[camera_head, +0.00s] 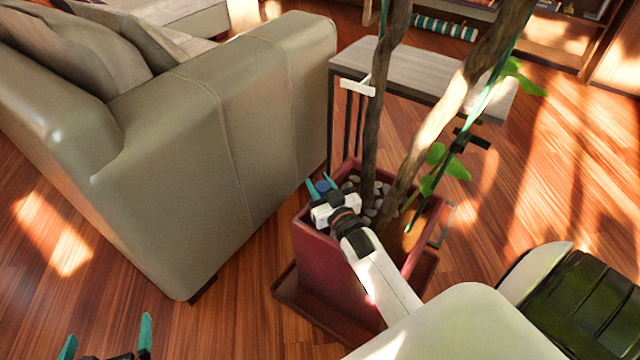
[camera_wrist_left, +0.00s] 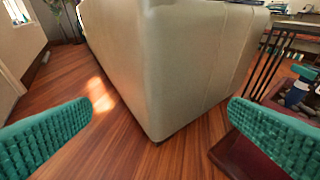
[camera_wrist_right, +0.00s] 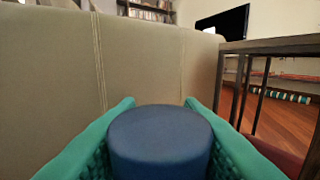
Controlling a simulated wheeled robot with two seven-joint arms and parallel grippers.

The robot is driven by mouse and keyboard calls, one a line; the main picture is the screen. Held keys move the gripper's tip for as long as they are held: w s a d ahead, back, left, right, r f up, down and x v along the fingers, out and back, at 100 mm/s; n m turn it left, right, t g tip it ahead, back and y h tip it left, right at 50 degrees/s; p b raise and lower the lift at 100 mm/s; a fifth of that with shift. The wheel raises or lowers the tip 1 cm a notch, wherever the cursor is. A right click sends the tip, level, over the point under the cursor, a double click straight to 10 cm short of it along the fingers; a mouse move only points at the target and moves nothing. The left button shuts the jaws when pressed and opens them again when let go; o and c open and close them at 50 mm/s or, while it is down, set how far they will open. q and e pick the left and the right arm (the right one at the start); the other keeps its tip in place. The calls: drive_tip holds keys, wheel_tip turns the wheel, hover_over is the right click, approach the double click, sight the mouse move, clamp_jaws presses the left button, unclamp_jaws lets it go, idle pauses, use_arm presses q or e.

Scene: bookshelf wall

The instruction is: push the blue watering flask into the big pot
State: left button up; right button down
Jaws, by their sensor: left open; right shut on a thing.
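The blue watering flask (camera_wrist_right: 160,142) fills the space between the teal fingers of my right gripper (camera_wrist_right: 160,130) in the right wrist view. In the head view my right gripper (camera_head: 320,186) is shut on the flask (camera_head: 323,185) at the left rim of the big pot. The big pot (camera_head: 325,265) is a tall dark red square planter with pebbles and tree trunks in it. The flask's lower part is hidden in the head view. In the left wrist view the flask (camera_wrist_left: 297,92) shows at the pot's edge. My left gripper (camera_head: 105,342) is open and empty above the floor.
A beige sofa (camera_head: 220,120) stands left of the pot, close to it. A grey-topped side table (camera_head: 425,75) stands behind the pot. Tree trunks (camera_head: 400,170) and green leaves rise from the pot. The wooden floor (camera_head: 90,290) at the front left is clear.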

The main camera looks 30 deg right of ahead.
use_arm(q)
drive_tip(key=shift+w+d+r+t+h, duration=0.15)
drive_tip(key=shift+w+r+t, duration=0.1)
drive_tip(key=shift+r+t, duration=0.25)
drive_tip(key=shift+w+d+r+t+h, duration=0.15)
drive_tip(key=shift+w+r+t, duration=0.15)
drive_tip(key=shift+r, duration=0.25)
use_arm(e)
drive_tip(key=shift+f, duration=0.45)
drive_tip(key=shift+c, duration=2.4)
unclamp_jaws()
drive_tip(key=shift+s, duration=0.15)
use_arm(q)
drive_tip(key=s+a+f+g+y+p, duration=0.1)
drive_tip(key=s+a+f+g+p, duration=0.1)
drive_tip(key=s+f+g, duration=0.2)
drive_tip(key=s+a+f+g+y+p, duration=0.2)
drive_tip(key=s+a+f+g+p, duration=0.1)
drive_tip(key=s+g, duration=0.4)
drive_tip(key=shift+s+a+f+n, duration=0.25)
drive_tip(key=shift+s+f, duration=0.65)
drive_tip(key=shift+s, duration=0.7)
use_arm(e)
drive_tip(key=s+r, duration=0.2)
drive_tip(key=s, duration=0.4)
drive_tip(key=shift+s+a, duration=0.35)
drive_tip(key=shift+a, duration=0.1)
